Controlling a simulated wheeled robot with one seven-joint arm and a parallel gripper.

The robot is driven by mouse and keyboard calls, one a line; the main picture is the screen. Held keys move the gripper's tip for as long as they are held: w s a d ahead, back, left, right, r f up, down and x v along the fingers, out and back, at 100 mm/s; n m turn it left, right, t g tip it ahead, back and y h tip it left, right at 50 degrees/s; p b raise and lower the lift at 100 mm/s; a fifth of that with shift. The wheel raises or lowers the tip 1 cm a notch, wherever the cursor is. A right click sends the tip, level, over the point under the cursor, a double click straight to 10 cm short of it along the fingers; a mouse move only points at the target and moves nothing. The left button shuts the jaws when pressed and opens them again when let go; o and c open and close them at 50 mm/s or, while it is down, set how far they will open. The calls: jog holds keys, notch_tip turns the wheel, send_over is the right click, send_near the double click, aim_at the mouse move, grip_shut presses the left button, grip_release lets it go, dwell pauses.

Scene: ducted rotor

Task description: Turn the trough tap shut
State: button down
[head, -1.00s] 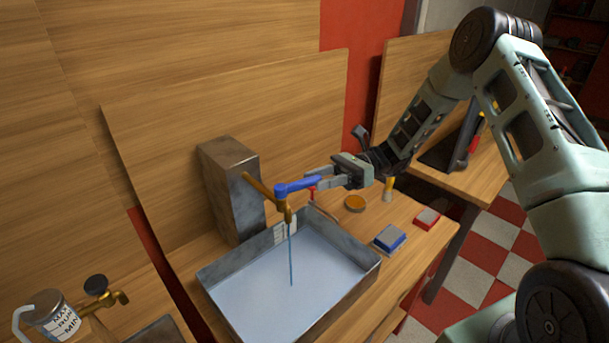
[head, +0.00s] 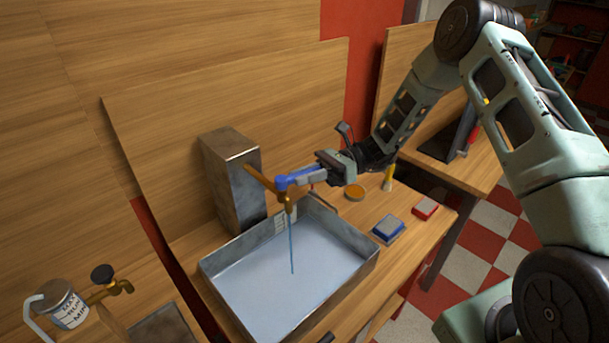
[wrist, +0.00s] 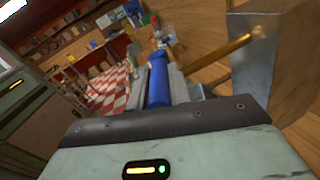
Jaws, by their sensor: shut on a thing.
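The trough tap is a brass tap (head: 262,180) on a metal block (head: 232,182), with a blue lever handle (head: 288,181) on top. A thin stream of water (head: 291,245) runs from its spout into the metal trough (head: 360,275). My gripper (head: 312,177) is shut on the blue lever from the right. In the wrist view the blue lever (wrist: 158,80) lies between the two fingers, and the brass pipe (wrist: 228,48) runs to the metal block (wrist: 265,70). The fingers partly hide the lever.
A blue box (head: 388,229), a red box (head: 425,208), an orange round dish (head: 355,192) and a yellow object (head: 388,178) are right of the trough. Another brass tap with a dark knob (head: 103,274) and a labelled canister (head: 62,303) are at lower left.

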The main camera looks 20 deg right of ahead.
jog(key=shift+w+f+n+g+b, duration=0.2)
jog(key=shift+w+n+g+b, duration=0.2)
jog(key=shift+n+g+b, duration=0.4)
jog(key=g, duration=0.1)
jog(key=n+g, duration=0.1)
jog(key=g+h+b, duration=0.1)
jog(key=shift+w+a+r+n, duration=0.15)
jog(key=shift+w+r+n, duration=0.1)
jog(key=shift+w+n, duration=0.15)
jog(key=c, duration=1.3)
grip_release()
